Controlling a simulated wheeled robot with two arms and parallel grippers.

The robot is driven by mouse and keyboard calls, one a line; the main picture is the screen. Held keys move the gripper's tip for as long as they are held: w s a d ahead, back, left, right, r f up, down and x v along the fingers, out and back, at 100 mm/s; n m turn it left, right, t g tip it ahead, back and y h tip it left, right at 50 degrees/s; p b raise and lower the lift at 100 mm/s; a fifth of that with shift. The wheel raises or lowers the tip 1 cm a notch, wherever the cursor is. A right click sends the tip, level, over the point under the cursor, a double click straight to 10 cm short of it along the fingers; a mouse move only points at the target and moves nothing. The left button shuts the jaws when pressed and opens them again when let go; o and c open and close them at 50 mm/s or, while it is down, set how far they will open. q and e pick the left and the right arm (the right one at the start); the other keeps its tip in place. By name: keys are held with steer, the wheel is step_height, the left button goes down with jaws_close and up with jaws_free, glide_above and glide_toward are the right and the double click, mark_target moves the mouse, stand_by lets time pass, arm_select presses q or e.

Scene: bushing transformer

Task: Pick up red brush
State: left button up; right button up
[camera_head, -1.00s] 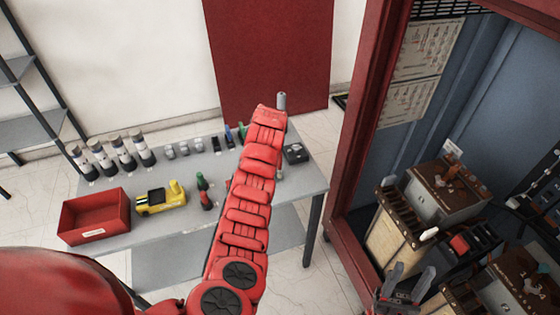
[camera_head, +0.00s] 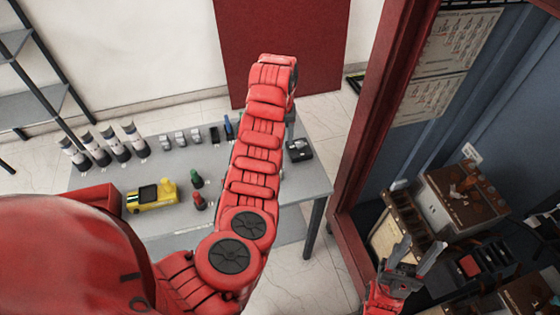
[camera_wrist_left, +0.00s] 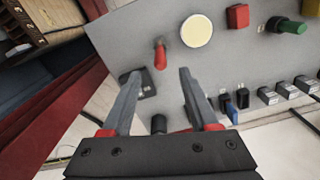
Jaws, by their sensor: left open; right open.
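In the left wrist view a small upright red piece with a greyish tip, which looks like the red brush (camera_wrist_left: 160,55), stands on the grey table (camera_wrist_left: 130,35). It lies ahead of my left gripper (camera_wrist_left: 162,78), roughly between the lines of the two fingers, and is not touched. The left gripper is open and empty above the table. In the head view my left arm hides this spot. My right gripper (camera_head: 418,258) is open and empty at the cabinet opening.
The table holds a yellow tool (camera_head: 152,197), a green-topped item (camera_head: 196,178), a red item (camera_head: 199,202), a black box (camera_head: 299,150) and a row of small parts. A red cabinet (camera_head: 385,110) with transformers stands right.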

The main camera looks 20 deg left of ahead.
arm_select(q)
steer(key=f, duration=0.3)
steer(key=f+b, duration=0.1)
steer(key=shift+w+f, duration=0.25)
steer(key=shift+f, duration=0.15)
steer(key=shift+s+f, duration=0.15)
steer(key=shift+f, duration=0.45)
step_height(320, 180, down, 4)
steer(key=p, duration=0.3)
steer(key=shift+r, duration=0.25)
steer(key=shift+s+f, duration=0.1)
steer(key=shift+f, duration=0.95)
steer(key=shift+c, duration=0.2)
jaws_close()
